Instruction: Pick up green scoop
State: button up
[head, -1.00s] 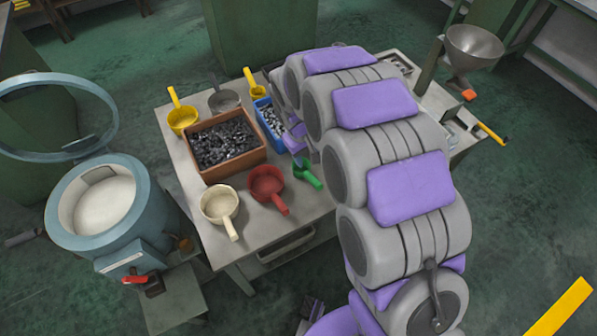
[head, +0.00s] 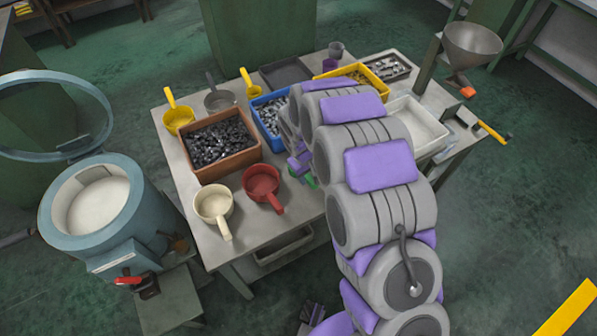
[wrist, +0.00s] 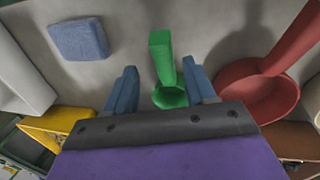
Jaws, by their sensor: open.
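The green scoop (wrist: 162,58) shows in the wrist view, its handle pointing up in the picture and its round bowl lower, between my two fingers. In the head view only a small green patch of the scoop (head: 310,181) shows beside my arm; the rest is hidden. My gripper (wrist: 160,86) is open, with one blue finger on each side of the scoop in the picture. I cannot tell whether either finger touches it. In the head view my gripper (head: 299,166) is at the table, right of the red scoop.
The red scoop (wrist: 257,92) is close on the right in the wrist view; a blue block (wrist: 78,39) lies upper left. The table (head: 245,238) also holds a cream scoop (head: 213,203), a brown bin of dark parts (head: 203,175), a blue bin, a yellow bin and a white tray (head: 424,140).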

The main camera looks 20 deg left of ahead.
aim_at(307, 177)
jog(key=shift+d+f, duration=0.2)
jog(key=shift+d, duration=0.1)
jog(key=f, duration=0.1)
jog(key=a+f+b, duration=0.1)
jog(key=f, duration=0.2)
jog(key=shift+w+a+f+b, duration=0.25)
jog(key=shift+w+f+b, duration=0.1)
jog(key=shift+f+b, duration=0.05)
jog(key=shift+a+f, duration=0.2)
jog(key=shift+d+r, duration=0.1)
jog(key=shift+d, duration=0.15)
jog(key=shift+d+r, duration=0.25)
jog(key=shift+d, duration=0.5)
jog(key=c, duration=0.5)
jog(key=shift+a, duration=0.3)
jog(key=shift+c, duration=1.3)
jog(key=shift+a+f, duration=0.2)
jog(key=shift+a, duration=0.3)
grip_shut()
jog(key=shift+d, duration=0.1)
